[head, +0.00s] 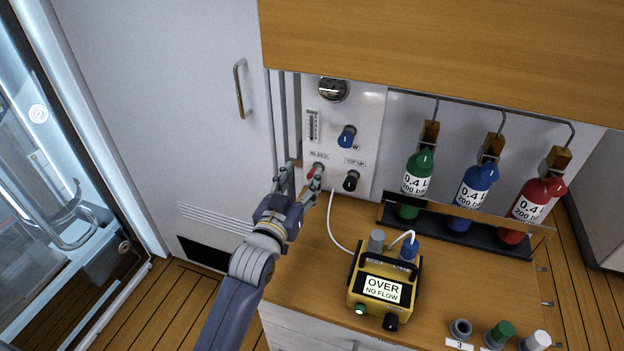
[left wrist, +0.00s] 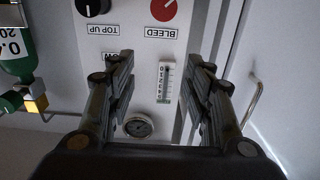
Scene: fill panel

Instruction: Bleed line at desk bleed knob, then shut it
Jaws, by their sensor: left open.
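The red bleed knob (head: 316,170) sits on the white wall panel (head: 367,112) above its desk, under a "BLEED" label. In the left wrist view the red knob (left wrist: 165,8) shows at the top edge, partly cut off, with its label upside down. My left gripper (head: 299,178) is at the panel's lower left, fingers apart and one finger overlapping the knob in the picture. In the wrist view the open fingers (left wrist: 161,65) have nothing between them but panel behind; the knob appears beyond the tips. Contact cannot be told.
A black top-up knob (head: 351,181) and a blue knob (head: 347,137) are close by. A yellow box (head: 357,298) on the desk reads "OVER NO FLOW"; a white hose (head: 331,222) rises from it. Green (head: 417,175), blue (head: 474,190) and red (head: 531,205) bottles stand right. A wooden cabinet (head: 440,45) overhangs.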

